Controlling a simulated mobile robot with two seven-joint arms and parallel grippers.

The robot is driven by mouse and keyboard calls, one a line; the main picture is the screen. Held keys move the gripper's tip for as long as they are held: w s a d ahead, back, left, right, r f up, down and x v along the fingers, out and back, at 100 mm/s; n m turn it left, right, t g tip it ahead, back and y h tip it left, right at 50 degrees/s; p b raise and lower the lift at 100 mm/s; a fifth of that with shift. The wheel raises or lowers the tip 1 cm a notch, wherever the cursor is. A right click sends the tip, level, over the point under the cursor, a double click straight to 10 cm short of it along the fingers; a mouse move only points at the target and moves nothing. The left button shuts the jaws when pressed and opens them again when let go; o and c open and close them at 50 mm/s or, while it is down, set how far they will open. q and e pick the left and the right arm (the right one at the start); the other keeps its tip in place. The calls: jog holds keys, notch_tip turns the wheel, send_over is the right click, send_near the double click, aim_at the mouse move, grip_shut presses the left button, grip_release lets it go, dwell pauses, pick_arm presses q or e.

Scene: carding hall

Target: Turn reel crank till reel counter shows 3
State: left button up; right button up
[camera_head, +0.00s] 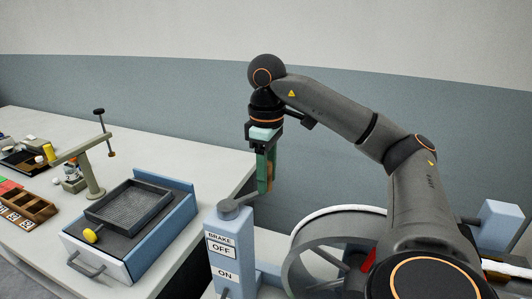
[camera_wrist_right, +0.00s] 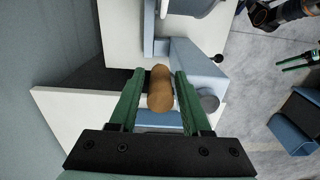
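The crank's brown grip (camera_head: 270,177) stands upright at the end of a short grey crank arm (camera_head: 240,202). My right gripper (camera_head: 266,183) points down over it from above. In the right wrist view the grip (camera_wrist_right: 160,88) lies between the two green fingers, with a narrow gap showing, so the gripper is open around it. The reel (camera_head: 300,258) is a large grey wheel right of the crank post, partly hidden by my right arm. No counter reading is visible. My left gripper (camera_wrist_right: 297,61) shows small at the wrist view's right edge, its green fingers apart.
The blue-grey crank post (camera_head: 243,250) carries a BRAKE label with OFF and ON. On the white table (camera_head: 185,140) at left stand a blue box with a dark tray (camera_head: 130,207), a post with a crossarm (camera_head: 95,180) and a brown sorting tray (camera_head: 28,210).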

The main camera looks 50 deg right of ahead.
jog(key=shift+o, duration=0.9)
notch_tip(320, 180, up, 6)
jog(key=p, duration=0.5)
jog(key=shift+f, duration=0.1)
jog(key=shift+r+p, duration=0.7)
jog(key=shift+r, duration=0.15)
